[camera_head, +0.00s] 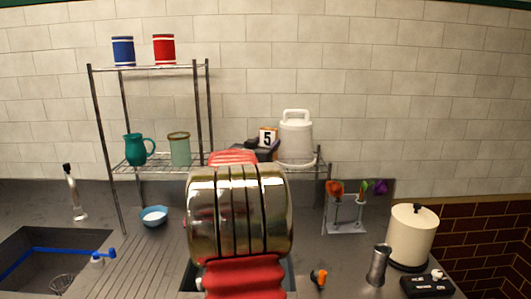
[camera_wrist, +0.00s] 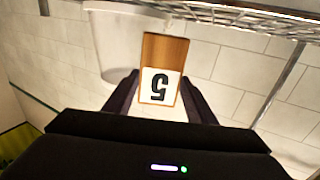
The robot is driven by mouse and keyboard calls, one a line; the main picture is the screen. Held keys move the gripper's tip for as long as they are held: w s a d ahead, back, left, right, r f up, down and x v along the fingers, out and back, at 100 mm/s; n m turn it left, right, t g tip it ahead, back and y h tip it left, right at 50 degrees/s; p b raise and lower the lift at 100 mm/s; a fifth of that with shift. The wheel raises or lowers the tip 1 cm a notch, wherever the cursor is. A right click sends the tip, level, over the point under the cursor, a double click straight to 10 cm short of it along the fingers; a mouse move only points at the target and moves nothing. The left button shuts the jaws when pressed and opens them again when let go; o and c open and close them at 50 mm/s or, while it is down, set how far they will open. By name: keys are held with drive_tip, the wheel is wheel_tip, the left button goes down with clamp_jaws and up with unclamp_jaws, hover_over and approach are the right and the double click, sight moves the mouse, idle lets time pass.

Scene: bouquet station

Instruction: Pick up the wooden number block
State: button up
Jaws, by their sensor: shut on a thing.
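The wooden number block (camera_head: 267,138) shows a white face with a black 5, beside the white lidded container on the rack's right side. In the wrist view the block (camera_wrist: 165,52) has a brown wooden side, and its 5 appears upside down. My gripper (camera_wrist: 159,82) is shut on the block, with one dark finger on each side of it. In the head view my gripper (camera_head: 260,150) is a small dark shape around the block's lower part, partly hidden behind my arm. I cannot tell whether the block touches the shelf.
The white container (camera_head: 295,140) with a handle stands close to the block's right. A wire rack (camera_head: 205,110) holds a teal pitcher (camera_head: 136,150), a green cup (camera_head: 179,150), and blue and red cans on top. A flower stand (camera_head: 346,212) and cream canister (camera_head: 412,238) stand at right.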

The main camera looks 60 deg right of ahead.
wheel_tip(320, 180, up, 7)
idle(0.3)
drive_tip(key=shift+f, duration=0.1)
idle(0.9)
